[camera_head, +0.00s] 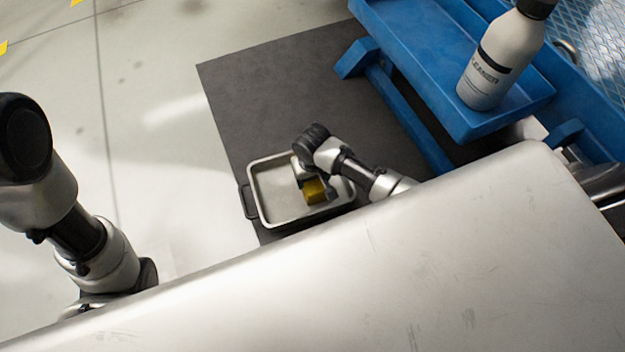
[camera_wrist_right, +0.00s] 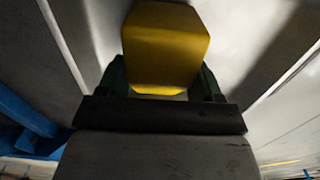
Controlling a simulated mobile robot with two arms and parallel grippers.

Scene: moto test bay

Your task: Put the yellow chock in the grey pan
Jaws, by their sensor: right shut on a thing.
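The yellow chock (camera_head: 314,191) is held in my right gripper (camera_head: 309,186), over the inside of the grey pan (camera_head: 276,214). In the right wrist view the chock (camera_wrist_right: 165,45) sits between the dark fingers of my right gripper (camera_wrist_right: 160,82), which is shut on it. I cannot tell whether the chock touches the pan's floor. The pan is a shallow rectangular tray with a dark handle at its left end, and my right arm hides part of its right side. My left arm is at the left edge of the head view, but its gripper does not show.
The pan rests on a dark mat (camera_head: 250,100) on the pale floor. A blue stand (camera_head: 410,110) with a white bottle (camera_head: 497,62) is at the upper right. A large metallic surface (camera_head: 370,270) fills the lower foreground. The mat beyond the pan is clear.

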